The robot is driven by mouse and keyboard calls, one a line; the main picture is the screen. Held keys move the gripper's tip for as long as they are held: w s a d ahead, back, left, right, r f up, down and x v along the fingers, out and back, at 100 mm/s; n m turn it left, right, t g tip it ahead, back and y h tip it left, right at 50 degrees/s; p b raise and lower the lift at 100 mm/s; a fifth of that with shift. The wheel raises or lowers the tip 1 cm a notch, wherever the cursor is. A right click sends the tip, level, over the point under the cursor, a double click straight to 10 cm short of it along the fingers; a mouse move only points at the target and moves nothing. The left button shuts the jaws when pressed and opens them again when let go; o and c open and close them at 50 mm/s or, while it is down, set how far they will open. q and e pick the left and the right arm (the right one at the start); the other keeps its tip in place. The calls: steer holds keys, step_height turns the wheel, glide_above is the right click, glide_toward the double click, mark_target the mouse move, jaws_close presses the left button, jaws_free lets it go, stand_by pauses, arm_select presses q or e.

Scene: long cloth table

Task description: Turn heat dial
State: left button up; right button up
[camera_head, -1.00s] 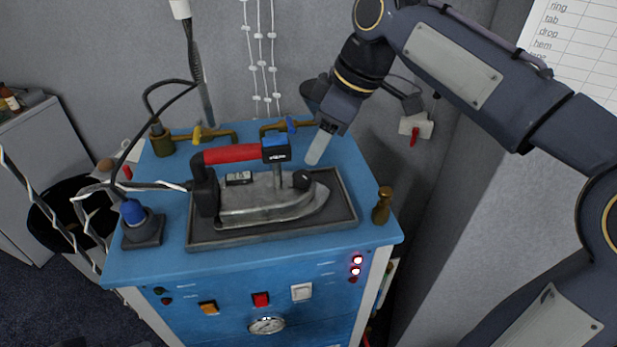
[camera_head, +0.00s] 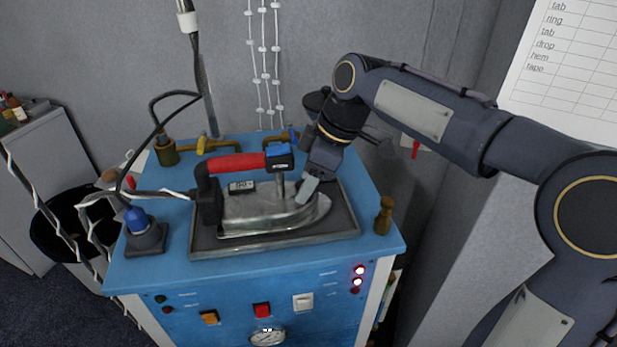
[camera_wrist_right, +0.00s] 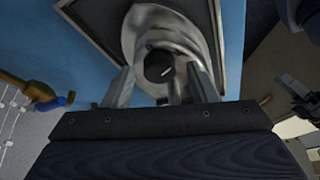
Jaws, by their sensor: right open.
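The steam iron (camera_head: 262,210) has a silver body, a red handle and a blue-topped black part. It lies on a dark tray (camera_head: 343,222) on the blue cabinet. The heat dial, a round black knob with a white mark, shows in the right wrist view (camera_wrist_right: 158,67); in the head view my finger hides it. My right gripper (camera_head: 307,190) is open at the iron's front end. In the right wrist view its fingers (camera_wrist_right: 162,85) stand on either side of the dial, with gaps visible; I cannot tell their exact height against it. My left gripper is not in view.
A brass peg (camera_head: 384,216) stands at the cabinet's right edge. A blue-capped fitting (camera_head: 143,230) with cables stands at the left. Switches and a gauge (camera_head: 267,336) are on the front panel.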

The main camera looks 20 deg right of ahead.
steer(key=c, duration=0.9)
steer(key=shift+s+m+t+h, duration=0.1)
steer(key=shift+m+t+h, duration=0.35)
steer(key=shift+m, duration=1.15)
steer(key=shift+c, duration=0.4)
steer(key=o, duration=1)
steer(key=shift+r, duration=0.15)
steer(key=v, duration=0.7)
steer(key=shift+s+d+r, duration=0.1)
steer(key=shift+r, duration=0.15)
